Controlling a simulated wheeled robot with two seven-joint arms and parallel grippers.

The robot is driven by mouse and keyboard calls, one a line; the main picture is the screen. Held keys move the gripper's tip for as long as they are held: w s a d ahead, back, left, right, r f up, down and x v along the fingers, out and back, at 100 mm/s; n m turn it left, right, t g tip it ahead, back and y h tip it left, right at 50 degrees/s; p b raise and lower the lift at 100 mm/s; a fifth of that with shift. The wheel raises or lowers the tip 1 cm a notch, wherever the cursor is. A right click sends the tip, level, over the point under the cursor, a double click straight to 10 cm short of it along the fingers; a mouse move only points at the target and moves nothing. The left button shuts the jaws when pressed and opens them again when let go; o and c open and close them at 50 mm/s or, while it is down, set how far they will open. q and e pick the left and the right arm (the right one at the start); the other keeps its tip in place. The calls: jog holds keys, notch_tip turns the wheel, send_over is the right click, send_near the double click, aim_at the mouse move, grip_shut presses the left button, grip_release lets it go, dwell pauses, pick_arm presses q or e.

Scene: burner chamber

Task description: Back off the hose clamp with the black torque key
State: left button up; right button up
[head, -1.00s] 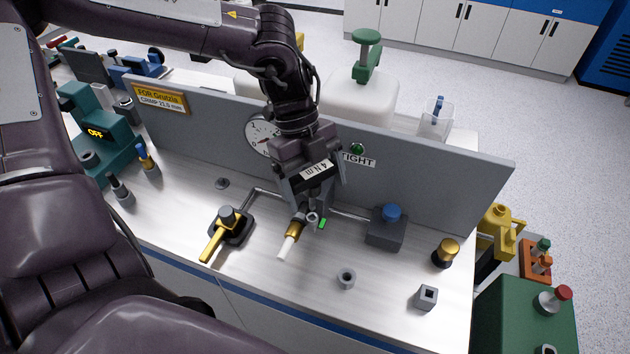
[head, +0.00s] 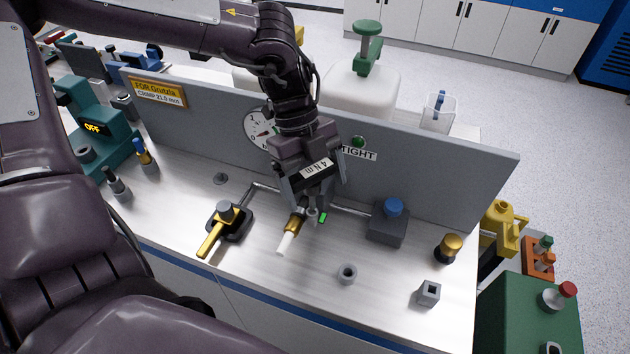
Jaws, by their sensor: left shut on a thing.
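My left gripper (head: 315,194) is upright over the middle of the bench, pointing down, shut on a tool that it mostly hides. A white label "4 N m" (head: 316,168) shows at the gripper, fitting a torque key; I cannot make out the tool's colour. Just below the fingers is a small grey clamp part (head: 312,216) by a brass fitting (head: 293,224) with a white hose end (head: 286,243). I cannot tell whether the key sits on the clamp screw. A green mark (head: 323,218) is beside it. My right gripper is not in view.
A yellow-handled valve (head: 211,238) is left of the fitting, a blue-capped grey block (head: 387,226) right of it. The grey panel behind carries a gauge (head: 260,129) and a green lamp by "TIGHT" (head: 358,142). Two tools (head: 117,185) (head: 145,157) stand at left.

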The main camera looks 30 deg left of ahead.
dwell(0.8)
pick_arm(q)
jog(key=shift+f+b, duration=0.15)
jog(key=shift+b, duration=0.2)
jog(key=shift+f+b, duration=1)
jog(key=shift+f, duration=0.05)
jog(key=shift+r, duration=0.1)
